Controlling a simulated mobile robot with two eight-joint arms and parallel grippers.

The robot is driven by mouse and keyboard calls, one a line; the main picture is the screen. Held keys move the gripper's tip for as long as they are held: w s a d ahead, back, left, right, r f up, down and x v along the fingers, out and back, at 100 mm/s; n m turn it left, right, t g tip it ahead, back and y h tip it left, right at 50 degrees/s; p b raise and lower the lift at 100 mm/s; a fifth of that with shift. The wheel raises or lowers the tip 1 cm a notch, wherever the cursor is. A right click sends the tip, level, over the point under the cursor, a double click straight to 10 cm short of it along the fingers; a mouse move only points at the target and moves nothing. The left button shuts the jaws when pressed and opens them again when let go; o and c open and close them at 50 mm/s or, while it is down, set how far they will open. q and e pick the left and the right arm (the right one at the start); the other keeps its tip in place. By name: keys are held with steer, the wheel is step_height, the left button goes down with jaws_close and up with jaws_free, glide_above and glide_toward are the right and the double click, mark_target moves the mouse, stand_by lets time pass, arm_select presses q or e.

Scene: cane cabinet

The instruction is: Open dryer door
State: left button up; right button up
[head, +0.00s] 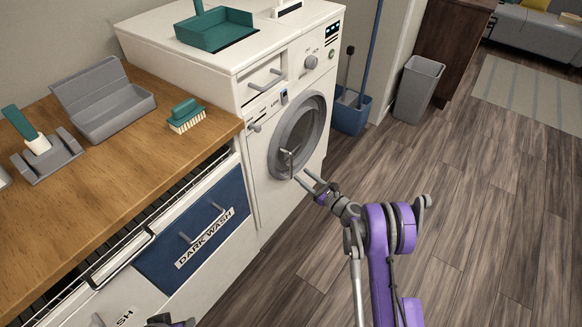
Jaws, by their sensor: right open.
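The white dryer (262,190) stands left of centre, with a round grey-rimmed door (318,125) on its front. The door looks closed. A bar handle (289,164) sits at the door's lower left side. My right gripper (303,179) is open, its two fingers pointing left toward the handle. The fingertips are just right of and below the handle; whether they touch it I cannot tell. Only a small piece of my left arm (170,321) shows at the bottom edge; its fingers are out of the frame.
A wooden counter (110,170) with a brush (186,115) and an open grey case (107,105) is at left. Below it is a blue "DARK WASH" bin (170,262). A blue bucket (350,117) and grey trash bin (418,90) stand beyond the dryer. The floor at right is clear.

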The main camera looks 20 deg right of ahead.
glide_above(291, 178)
steer(key=shift+w+d, duration=0.1)
steer(key=shift+w, duration=0.25)
jaws_close()
stand_by(1.3)
